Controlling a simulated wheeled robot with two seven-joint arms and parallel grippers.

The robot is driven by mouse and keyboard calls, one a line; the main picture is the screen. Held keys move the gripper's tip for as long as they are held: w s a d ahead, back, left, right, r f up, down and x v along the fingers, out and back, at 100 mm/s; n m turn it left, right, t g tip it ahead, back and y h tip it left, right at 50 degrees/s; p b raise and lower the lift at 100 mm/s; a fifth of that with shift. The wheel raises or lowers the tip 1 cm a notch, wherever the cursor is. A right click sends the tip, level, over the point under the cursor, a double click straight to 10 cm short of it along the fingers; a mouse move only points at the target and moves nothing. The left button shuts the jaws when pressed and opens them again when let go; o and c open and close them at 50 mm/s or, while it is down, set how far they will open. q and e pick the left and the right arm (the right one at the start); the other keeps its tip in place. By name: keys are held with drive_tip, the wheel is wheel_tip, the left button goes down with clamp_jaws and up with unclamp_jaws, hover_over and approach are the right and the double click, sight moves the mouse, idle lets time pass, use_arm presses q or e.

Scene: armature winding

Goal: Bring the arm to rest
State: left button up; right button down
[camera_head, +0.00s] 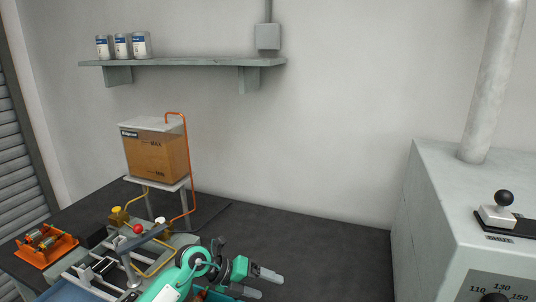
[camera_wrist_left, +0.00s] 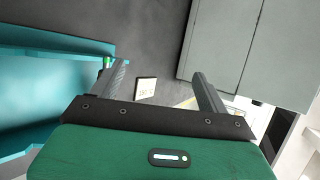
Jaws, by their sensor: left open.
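My left gripper (camera_head: 270,286) is at the bottom middle of the head view, its arm coming in from the lower left. Its two grey fingers are spread apart and point to the right. In the left wrist view my left gripper (camera_wrist_left: 159,77) is open, with nothing held between the fingers. A teal bin (camera_wrist_left: 50,85) lies to the left of the fingers in that view; part of it shows below the gripper in the head view (camera_head: 217,296). My right gripper is in neither view.
An orange fixture (camera_head: 46,248) with metal parts sits at the left of the dark worktop (camera_head: 330,250). A box-like tank (camera_head: 155,152) stands on a small stand behind. A grey cabinet (camera_head: 425,205) is at the right. A small whitish card (camera_wrist_left: 145,90) shows beyond the fingers.

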use_arm(q)
drive_tip(key=s+r+n+t+h, duration=0.3)
drive_tip(key=r+n+t+h, duration=0.55)
drive_tip(key=r, duration=0.25)
drive_tip(key=s+a+f+n+t+y, duration=0.1)
drive_tip(key=a+f+n+t+y, duration=0.1)
drive_tip(key=a+n+t+y, duration=0.45)
drive_tip(key=s+a+f+n+t+y, duration=0.15)
drive_tip(key=a+n+t+y, duration=0.25)
drive_tip(key=a+n+y, duration=0.65)
drive_tip(key=s+a+f+n+g+y, duration=0.4)
drive_tip(key=s+f+n+g, duration=0.1)
drive_tip(key=f+n, duration=0.35)
drive_tip(key=s+f+g+h, duration=0.1)
drive_tip(key=s+f+g, duration=0.3)
drive_tip(key=s, duration=0.4)
drive_tip(key=s+f+n+g, duration=0.1)
drive_tip(key=s+f+g, duration=0.3)
drive_tip(key=s, duration=0.3)
drive_tip(key=s+f+g+h, duration=0.1)
drive_tip(key=s+f+g, duration=0.35)
drive_tip(key=s, duration=0.35)
wheel_tip(320, 180, down, 33)
drive_tip(key=s+g, duration=0.1)
drive_tip(key=s+a+f, duration=0.2)
drive_tip(key=s+f, duration=0.7)
drive_tip(key=s+a+f+g, duration=0.1)
drive_tip(key=s+f, duration=0.8)
drive_tip(key=shift+s+a, duration=0.4)
